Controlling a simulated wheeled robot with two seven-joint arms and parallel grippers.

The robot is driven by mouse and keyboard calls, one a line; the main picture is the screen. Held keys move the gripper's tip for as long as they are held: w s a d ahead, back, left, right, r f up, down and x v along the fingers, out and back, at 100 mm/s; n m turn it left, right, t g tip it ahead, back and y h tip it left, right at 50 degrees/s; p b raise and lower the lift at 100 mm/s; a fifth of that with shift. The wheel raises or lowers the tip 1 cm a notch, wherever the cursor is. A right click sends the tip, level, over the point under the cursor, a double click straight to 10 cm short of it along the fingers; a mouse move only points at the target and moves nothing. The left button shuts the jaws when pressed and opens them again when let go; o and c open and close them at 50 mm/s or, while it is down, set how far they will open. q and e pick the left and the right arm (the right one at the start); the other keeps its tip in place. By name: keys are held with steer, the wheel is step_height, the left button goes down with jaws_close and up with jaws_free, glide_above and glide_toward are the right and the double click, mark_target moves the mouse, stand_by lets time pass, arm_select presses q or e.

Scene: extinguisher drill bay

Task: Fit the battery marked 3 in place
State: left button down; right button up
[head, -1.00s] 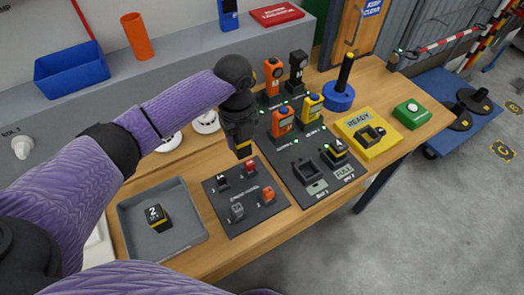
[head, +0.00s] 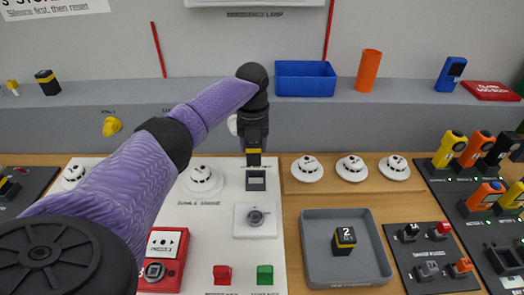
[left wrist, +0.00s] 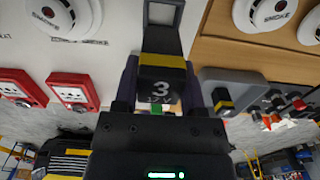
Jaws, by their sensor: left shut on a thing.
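My left gripper (head: 253,141) is shut on a black battery with a yellow band (head: 253,152). The gripper points down over the white board (head: 212,248). A small dark frame with a pale opening (head: 255,180) lies on the board just below the battery in the head view; it also shows beyond the battery in the left wrist view (left wrist: 163,13). I cannot tell whether battery and frame touch. My right gripper is out of view.
A grey tray (head: 308,270) right of the board holds a battery marked 2 (head: 344,239). The board carries a round detector (head: 203,180), a keyed switch (head: 255,218) and a red call point (head: 163,255). More detectors (head: 352,167) stand behind the tray. A blue bin (head: 305,79) sits on the shelf.

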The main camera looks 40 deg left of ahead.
mark_target(256, 160)
arm_select(q)
steer(key=shift+w+d+f+b, duration=0.1)
steer(key=shift+f+b, duration=0.4)
steer(key=shift+f, duration=0.1)
step_height(256, 160, down, 4)
steer(key=b, duration=0.4)
steer(key=shift+f, duration=0.2)
steer(key=shift+r, duration=0.1)
steer(key=shift+r, duration=0.1)
steer(key=shift+d+p, duration=0.1)
steer(key=shift+p, duration=0.8)
stand_by(0.4)
steer(key=shift+f+b, duration=0.85)
steer(key=shift+f, duration=0.8)
stand_by(0.7)
jaws_free()
stand_by(0.3)
